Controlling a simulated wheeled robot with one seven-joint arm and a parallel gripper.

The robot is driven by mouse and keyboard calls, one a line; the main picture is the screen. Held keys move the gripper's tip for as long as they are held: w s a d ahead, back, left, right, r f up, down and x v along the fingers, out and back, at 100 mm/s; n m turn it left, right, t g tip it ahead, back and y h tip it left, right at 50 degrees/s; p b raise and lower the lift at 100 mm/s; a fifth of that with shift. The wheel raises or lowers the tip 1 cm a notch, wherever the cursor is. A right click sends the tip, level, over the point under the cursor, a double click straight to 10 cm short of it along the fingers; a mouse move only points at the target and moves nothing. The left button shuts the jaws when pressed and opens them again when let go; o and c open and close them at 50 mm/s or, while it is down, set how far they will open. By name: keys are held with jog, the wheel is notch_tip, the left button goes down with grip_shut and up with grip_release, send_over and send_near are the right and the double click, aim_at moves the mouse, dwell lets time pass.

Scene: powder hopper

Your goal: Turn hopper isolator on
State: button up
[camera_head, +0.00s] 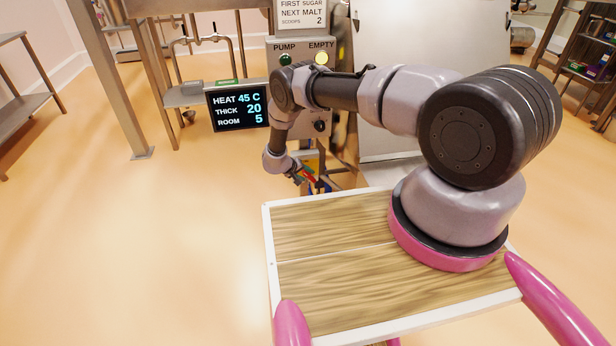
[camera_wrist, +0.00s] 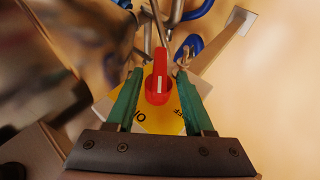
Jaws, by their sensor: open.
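The isolator is a red rotary knob (camera_wrist: 158,80) with a white mark, on a yellow plate (camera_wrist: 160,120) lettered ON at the lower left and OFF at the lower right in the wrist view. The knob stands roughly upright in that view; I cannot tell which label it is set to. My gripper (camera_wrist: 159,76) is open, with one green finger on each side of the knob and small gaps visible. In the head view my gripper (camera_head: 302,176) is low in front of the control column, and the yellow plate (camera_head: 310,160) is partly hidden behind it.
A panel with a PUMP lamp (camera_head: 285,59) in green and an EMPTY lamp (camera_head: 322,58) in pale yellow stands above. A display (camera_head: 239,108) reads heat 45 C, thick 20, room 5. A metal post (camera_head: 115,80) stands left. Open floor lies at left.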

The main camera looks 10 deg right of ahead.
jog(key=shift+x, duration=1.05)
jog(key=shift+c, duration=0.3)
grip_shut()
jog(key=shift+y, duration=0.4)
jog(key=shift+d+r+m+y, duration=0.1)
jog(key=shift+m+y, duration=0.2)
jog(key=shift+y, duration=0.5)
jog(key=shift+m+y, duration=0.4)
jog(key=shift+y, duration=1.2)
jog(key=shift+w+y, duration=0.1)
jog(key=shift+y, duration=0.4)
jog(key=shift+w+y, duration=0.1)
jog(key=shift+y, duration=0.3)
